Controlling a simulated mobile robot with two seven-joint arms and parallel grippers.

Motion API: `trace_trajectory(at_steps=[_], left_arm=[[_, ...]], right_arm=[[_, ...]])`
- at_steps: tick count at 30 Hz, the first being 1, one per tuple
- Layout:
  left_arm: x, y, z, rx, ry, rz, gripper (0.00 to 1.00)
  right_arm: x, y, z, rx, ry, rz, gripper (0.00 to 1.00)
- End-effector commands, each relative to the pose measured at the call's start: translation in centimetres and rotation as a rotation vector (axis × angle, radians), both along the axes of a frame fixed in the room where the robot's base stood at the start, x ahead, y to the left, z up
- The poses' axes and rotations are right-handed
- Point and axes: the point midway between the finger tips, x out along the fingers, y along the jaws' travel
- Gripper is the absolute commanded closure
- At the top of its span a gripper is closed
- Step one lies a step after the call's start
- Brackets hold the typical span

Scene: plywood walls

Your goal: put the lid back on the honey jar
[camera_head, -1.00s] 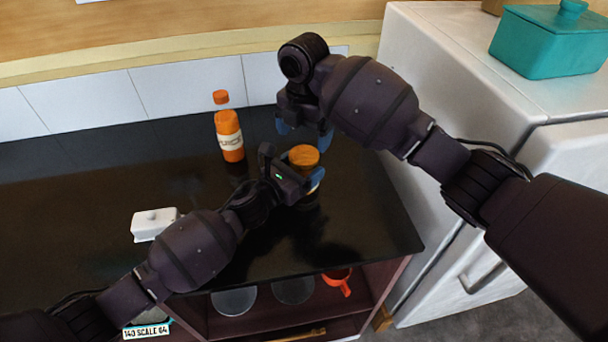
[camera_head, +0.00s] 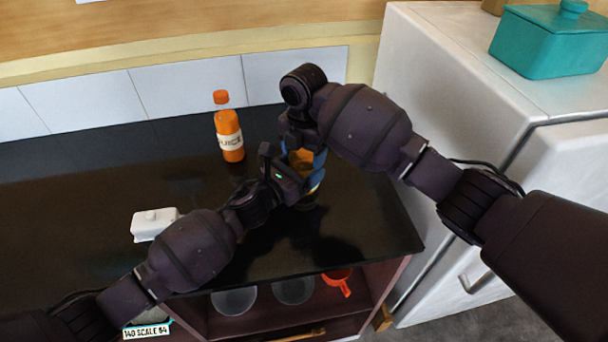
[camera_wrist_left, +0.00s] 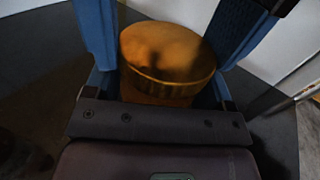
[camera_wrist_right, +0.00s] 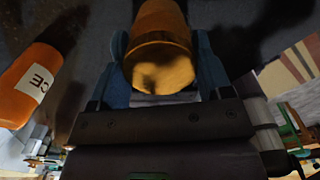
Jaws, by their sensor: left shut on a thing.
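The honey jar (camera_head: 302,168) stands on the dark counter, amber with an orange-yellow round top. My left gripper (camera_head: 301,185) is shut on the jar's body from the left. In the left wrist view the round top (camera_wrist_left: 165,50) has a ridged rim like a lid and looks seated level on the jar; its seam is not clear. My right gripper (camera_head: 305,158) is over the jar from above, fingers apart on either side of the top. The right wrist view shows the top (camera_wrist_right: 162,68) between those fingers, very close to both. Contact is unclear.
An orange juice bottle (camera_head: 229,135) stands behind and left of the jar. A white lidded dish (camera_head: 154,224) is at the left. A white cabinet (camera_head: 440,90) bears a teal pot (camera_head: 550,42) at the right.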

Motion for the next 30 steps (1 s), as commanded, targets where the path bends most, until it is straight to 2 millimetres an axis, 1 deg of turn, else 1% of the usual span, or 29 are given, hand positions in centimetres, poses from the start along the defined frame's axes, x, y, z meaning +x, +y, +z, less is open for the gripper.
trace_trajectory(at_steps=[1,4,5,8,11,18,21,24,30], left_arm=[[0.0,0.01,-0.04,0.0,0.001,0.0,0.9],[0.0,0.01,-0.04,0.0,0.001,0.0,0.9],[0.0,0.01,-0.04,0.0,0.001,0.0,0.9],[0.01,0.02,-0.04,0.0,0.001,0.001,0.9],[0.01,0.02,-0.04,0.0,0.001,0.001,0.9],[0.01,0.02,-0.04,0.0,0.001,0.001,0.9],[0.01,0.03,-0.04,0.0,0.001,0.001,0.9],[0.01,0.03,-0.04,0.0,0.001,0.001,0.9],[0.01,0.03,-0.04,0.0,0.001,0.001,0.9]], right_arm=[[0.0,0.0,0.01,0.0,0.0,0.0,0.4],[0.0,0.0,0.02,0.0,0.0,0.0,0.55],[0.0,0.0,0.02,0.0,0.0,0.0,0.57],[0.0,0.01,0.02,0.0,0.0,-0.016,0.57],[-0.02,0.01,0.0,0.001,0.001,-0.092,0.57],[-0.03,0.06,-0.01,0.001,0.002,-0.405,0.57],[-0.02,0.04,-0.01,0.0,0.001,-0.5,0.57],[0.0,0.01,-0.01,0.0,0.0,-0.553,0.57],[0.02,-0.01,0.0,0.0,0.0,-0.568,0.57]])
